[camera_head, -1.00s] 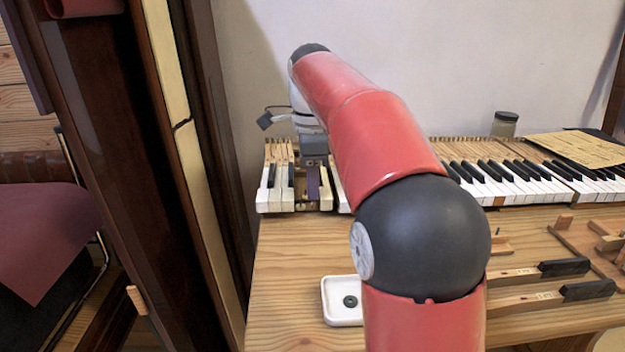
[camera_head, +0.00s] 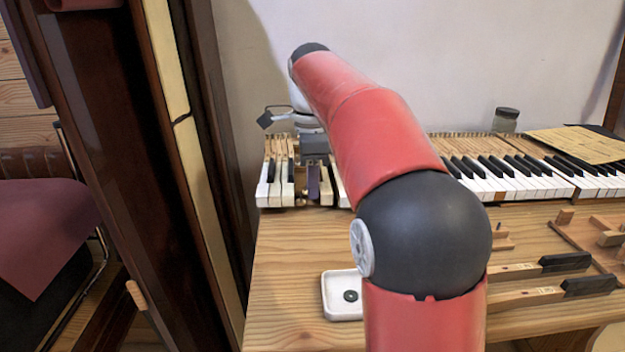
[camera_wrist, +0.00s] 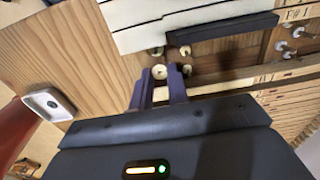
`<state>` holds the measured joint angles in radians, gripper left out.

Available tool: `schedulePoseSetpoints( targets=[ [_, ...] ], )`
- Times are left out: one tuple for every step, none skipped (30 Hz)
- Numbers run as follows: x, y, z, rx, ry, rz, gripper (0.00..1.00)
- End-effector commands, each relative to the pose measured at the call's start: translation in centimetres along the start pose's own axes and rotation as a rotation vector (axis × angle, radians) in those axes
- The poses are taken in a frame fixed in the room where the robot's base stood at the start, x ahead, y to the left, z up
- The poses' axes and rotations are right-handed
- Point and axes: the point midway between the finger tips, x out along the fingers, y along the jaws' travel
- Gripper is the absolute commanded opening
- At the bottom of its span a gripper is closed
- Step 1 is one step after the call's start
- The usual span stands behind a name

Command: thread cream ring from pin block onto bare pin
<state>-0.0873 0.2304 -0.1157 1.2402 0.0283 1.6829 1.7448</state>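In the wrist view, my gripper (camera_wrist: 160,82) is open, with its two dark fingers apart. A cream ring (camera_wrist: 159,72) shows between the fingertips; I cannot tell whether either finger touches it. Another small cream round piece (camera_wrist: 187,70) sits just right of the right fingertip. Two more small pale or brassy pieces, one on the left (camera_wrist: 157,52) and one on the right (camera_wrist: 185,50), show in the gap beyond. I cannot tell which pin is bare. In the head view, my gripper (camera_head: 314,184) points down into the gap among the keys at the left; the ring is too small to make out.
White keys (camera_head: 274,192) stand close left of the gripper. A black key (camera_wrist: 225,33) and several metal pins (camera_wrist: 288,54) lie nearby in the wrist view. A white tray (camera_head: 329,312) with a dark ring (camera_head: 350,296) sits in front. Loose keys (camera_head: 565,262) lie at the right.

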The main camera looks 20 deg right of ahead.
Motion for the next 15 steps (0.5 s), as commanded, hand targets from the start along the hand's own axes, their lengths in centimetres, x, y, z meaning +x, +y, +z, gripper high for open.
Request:
schedulePoseSetpoints(
  targets=[
    [0.13,0.01,0.0,0.0,0.0,0.0,0.12],
    [0.18,0.01,0.0,0.0,0.0,0.0,0.12],
    [0.23,0.01,0.0,0.0,0.0,0.0,0.12],
    [0.28,0.01,0.0,0.0,0.0,0.0,0.12],
    [0.32,0.0,0.0,0.0,0.0,0.0,0.12],
    [0.38,0.01,0.0,0.0,0.0,0.0,0.12],
    [0.43,0.0,0.0,0.0,0.0,0.0,0.12],
    [0.47,0.0,0.0,0.0,0.0,0.0,0.12],
    [0.53,0.0,0.0,0.0,0.0,0.0,0.12],
    [0.57,0.0,0.0,0.0,0.0,0.0,0.12],
    [0.62,0.0,0.0,0.0,0.0,0.0,0.12],
    [0.68,0.0,0.0,0.0,0.0,0.0,0.12],
    [0.72,0.0,0.0,0.0,0.0,0.0,0.12],
    [0.77,0.0,0.0,0.0,0.0,0.0,0.12],
    [0.82,-0.01,0.0,0.0,0.0,0.0,0.12]
  ],
)
